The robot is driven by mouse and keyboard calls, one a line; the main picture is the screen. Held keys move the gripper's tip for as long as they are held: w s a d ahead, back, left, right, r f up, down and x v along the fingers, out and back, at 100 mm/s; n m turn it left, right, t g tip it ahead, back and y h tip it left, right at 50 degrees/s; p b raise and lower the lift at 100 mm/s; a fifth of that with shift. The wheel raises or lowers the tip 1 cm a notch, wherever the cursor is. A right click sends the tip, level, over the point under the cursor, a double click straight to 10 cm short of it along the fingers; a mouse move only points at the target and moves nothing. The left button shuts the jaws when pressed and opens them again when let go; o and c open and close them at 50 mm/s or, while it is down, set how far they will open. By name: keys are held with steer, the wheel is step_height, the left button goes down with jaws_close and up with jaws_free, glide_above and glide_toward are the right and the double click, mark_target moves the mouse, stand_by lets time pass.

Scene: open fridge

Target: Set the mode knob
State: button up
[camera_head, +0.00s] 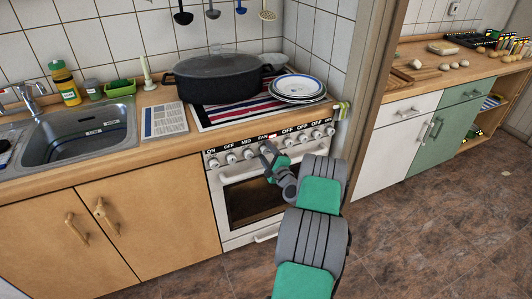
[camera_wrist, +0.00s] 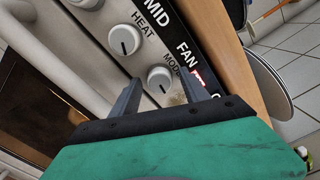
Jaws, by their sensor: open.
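The mode knob (camera_wrist: 159,79) is a round white knob on the stove's control panel, with its "MODE" label partly visible beside it in the wrist view. My gripper (camera_wrist: 160,76) is open, with its two dark fingers on either side of the knob. Whether the fingers touch it cannot be told. In the head view my gripper (camera_head: 266,148) is at the front of the control panel and seems to hide the mode knob. The "HEAT" knob (camera_wrist: 124,40) is close by, outside the fingers.
A red-lit switch (camera_wrist: 197,79) is beside the "FAN" label, near one finger. The white stove (camera_head: 228,179) has several other knobs and an oven handle below. A black pot (camera_head: 217,80) and stacked plates (camera_head: 298,87) stand on top. The floor (camera_head: 420,235) at right is clear.

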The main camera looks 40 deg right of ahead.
steer(key=shift+c, duration=0.4)
jaws_close()
steer(key=shift+a, duration=0.15)
